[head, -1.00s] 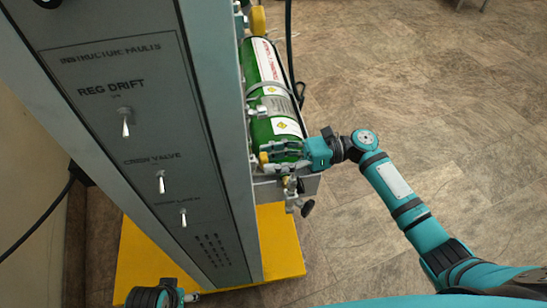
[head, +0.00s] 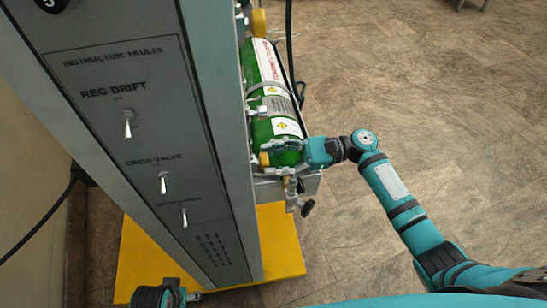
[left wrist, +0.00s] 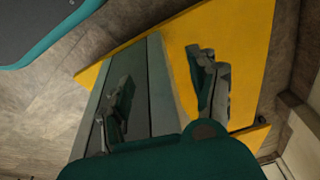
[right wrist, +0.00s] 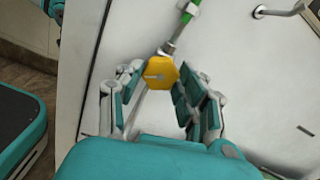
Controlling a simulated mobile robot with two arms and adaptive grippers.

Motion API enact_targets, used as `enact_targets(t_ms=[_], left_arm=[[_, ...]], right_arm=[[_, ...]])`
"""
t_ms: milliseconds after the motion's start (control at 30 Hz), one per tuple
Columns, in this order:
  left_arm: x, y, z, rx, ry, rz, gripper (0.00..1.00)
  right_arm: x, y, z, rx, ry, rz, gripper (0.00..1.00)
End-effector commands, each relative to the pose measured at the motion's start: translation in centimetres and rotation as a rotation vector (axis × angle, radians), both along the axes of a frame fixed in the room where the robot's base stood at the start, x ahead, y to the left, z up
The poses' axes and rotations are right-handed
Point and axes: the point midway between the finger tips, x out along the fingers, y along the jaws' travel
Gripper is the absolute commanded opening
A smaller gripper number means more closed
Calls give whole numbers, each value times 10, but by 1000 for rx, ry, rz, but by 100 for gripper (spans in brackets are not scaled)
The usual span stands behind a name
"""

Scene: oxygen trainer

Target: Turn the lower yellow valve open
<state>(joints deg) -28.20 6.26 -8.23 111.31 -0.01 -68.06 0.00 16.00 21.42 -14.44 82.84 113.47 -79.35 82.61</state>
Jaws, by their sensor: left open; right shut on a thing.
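The lower yellow valve (head: 264,159) sits at the lower end of the green cylinder, beside the grey panel. In the right wrist view it is a yellow six-sided knob (right wrist: 159,73) between the fingers. My right gripper (head: 272,151) is shut on it, and the fingers hide part of it in the head view. My left gripper (left wrist: 160,72) is open and empty above the yellow base. Only a part of the left arm's end shows at the bottom of the head view.
The grey cabinet (head: 150,130) with fault switches stands left of the cylinder (head: 278,127). Another yellow knob (head: 258,21) is at the top. A small dark-knobbed fitting (head: 307,207) is below my right gripper. The yellow base (head: 280,240) surrounds the cabinet foot. Floor at right is clear.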

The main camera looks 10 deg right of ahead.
Motion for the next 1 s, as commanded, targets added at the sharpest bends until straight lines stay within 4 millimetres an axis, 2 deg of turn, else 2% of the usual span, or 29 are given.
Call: enact_targets(t_ms=[400,600,867,900,1000], left_arm=[[-1,-1,10,-3,-7,0,60],[-8,-1,7,-1,11,1,60],[-7,0,8,-1,11,3,60],[-7,0,8,-1,9,3,60],[-5,0,8,-1,5,3,60]], right_arm=[[0,0,-1,-1,-173,-1,5],[0,0,-1,-1,-190,-1,5],[0,0,-1,-1,-189,-1,5],[0,0,-1,-1,-189,-1,38],[0,0,-1,-1,-189,0,51]])
